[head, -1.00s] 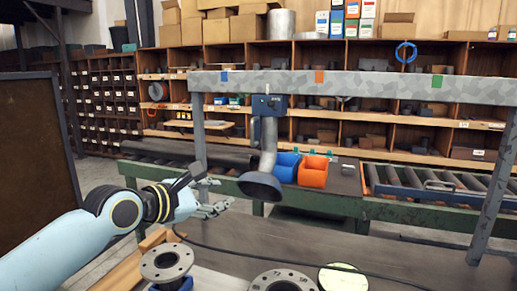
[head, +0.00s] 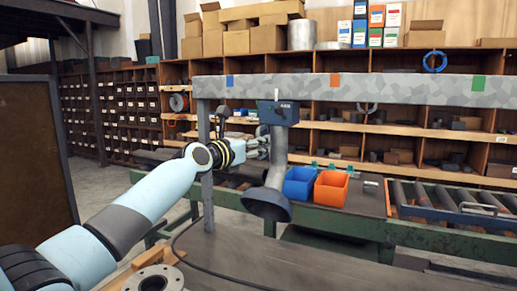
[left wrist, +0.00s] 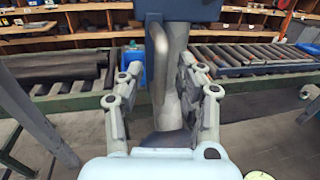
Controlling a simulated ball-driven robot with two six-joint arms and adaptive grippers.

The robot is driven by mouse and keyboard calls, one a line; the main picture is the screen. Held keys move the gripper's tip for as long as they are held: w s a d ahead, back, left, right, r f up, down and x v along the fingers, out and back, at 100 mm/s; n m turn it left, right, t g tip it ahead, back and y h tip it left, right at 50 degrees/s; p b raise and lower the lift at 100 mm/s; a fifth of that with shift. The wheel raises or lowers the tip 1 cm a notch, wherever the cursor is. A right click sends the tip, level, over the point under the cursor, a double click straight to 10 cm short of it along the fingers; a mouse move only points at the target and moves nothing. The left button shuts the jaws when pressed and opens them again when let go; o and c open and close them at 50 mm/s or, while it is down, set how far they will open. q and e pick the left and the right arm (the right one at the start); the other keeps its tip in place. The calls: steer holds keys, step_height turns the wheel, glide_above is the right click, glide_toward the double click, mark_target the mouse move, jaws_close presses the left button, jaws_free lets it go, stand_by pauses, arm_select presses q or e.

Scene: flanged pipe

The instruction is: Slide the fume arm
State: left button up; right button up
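The fume arm hangs from a grey overhead rail (head: 400,89). It has a blue carriage (head: 279,113), a grey duct (head: 277,160) and a dark hood (head: 265,205) at its lower end. The carriage is between the blue mark (head: 229,81) and the orange mark (head: 334,79) on the rail; a green mark (head: 478,83) is farther right. My left gripper (head: 262,146) is at the duct, just below the carriage. In the left wrist view its open fingers (left wrist: 160,75) stand either side of a pale upright bar (left wrist: 159,62) and the duct; contact is unclear. My right gripper is out of view.
A grey post (head: 206,170) holds up the rail beside my left forearm. A roller conveyor (head: 450,203) is to the right. A flanged pipe (head: 153,281) is at the lower left.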

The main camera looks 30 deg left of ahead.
arm_select(q)
steer(key=shift+w, duration=0.5)
steer(key=shift+d, duration=0.1)
steer(key=shift+c, duration=1.3)
steer(key=c, duration=0.4)
steer(key=shift+w, duration=0.1)
jaws_close()
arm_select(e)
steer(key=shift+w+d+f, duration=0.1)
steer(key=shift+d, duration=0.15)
arm_select(q)
steer(key=shift+f, duration=0.1)
